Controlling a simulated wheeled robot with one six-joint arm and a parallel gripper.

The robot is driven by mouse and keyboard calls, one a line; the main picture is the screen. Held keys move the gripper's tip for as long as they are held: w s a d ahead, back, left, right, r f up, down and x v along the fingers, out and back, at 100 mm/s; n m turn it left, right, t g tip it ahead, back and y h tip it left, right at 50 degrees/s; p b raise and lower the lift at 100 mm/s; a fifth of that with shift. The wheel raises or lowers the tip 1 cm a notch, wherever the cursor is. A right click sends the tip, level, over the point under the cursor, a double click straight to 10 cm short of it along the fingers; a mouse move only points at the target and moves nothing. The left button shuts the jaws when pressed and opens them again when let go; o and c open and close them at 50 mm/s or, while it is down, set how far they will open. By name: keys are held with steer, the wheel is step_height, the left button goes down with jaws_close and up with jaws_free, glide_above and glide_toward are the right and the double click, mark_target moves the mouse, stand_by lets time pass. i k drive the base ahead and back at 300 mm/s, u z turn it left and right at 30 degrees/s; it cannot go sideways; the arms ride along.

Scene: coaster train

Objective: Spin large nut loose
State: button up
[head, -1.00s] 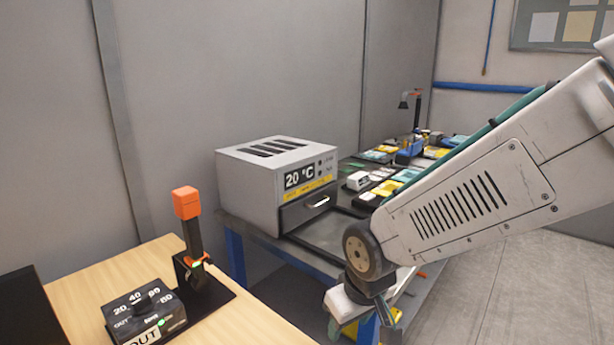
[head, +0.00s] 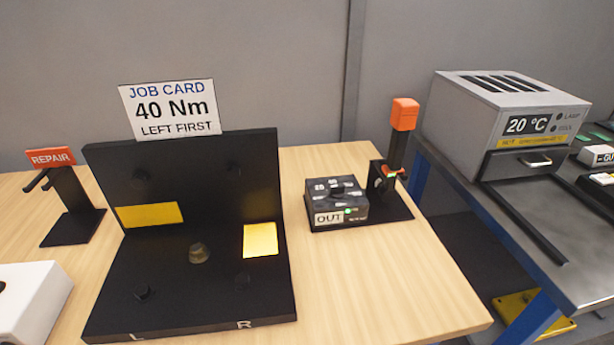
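A black L-shaped fixture (head: 215,305) stands on the wooden bench, with L and R marked on its front edge. A small brass-coloured round piece (head: 199,253) sits in the middle of its base; it may be the large nut, but I cannot tell. A job card (head: 170,109) on top reads 40 Nm, LEFT FIRST. My gripper is out of view.
A black dial box (head: 338,200) marked OUT and an orange-topped tool stand (head: 398,150) are to the right. A REPAIR stand (head: 65,200) is at left, a white box (head: 30,300) at front left. A grey 20 °C oven (head: 500,115) stands beyond. The bench's front right is clear.

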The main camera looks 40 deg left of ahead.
mark_target(198, 253)
steer(key=u, duration=2.1)
steer(key=k, duration=0.5)
steer(key=z, duration=0.6)
steer(key=i, duration=0.9)
steer(key=u, duration=0.5)
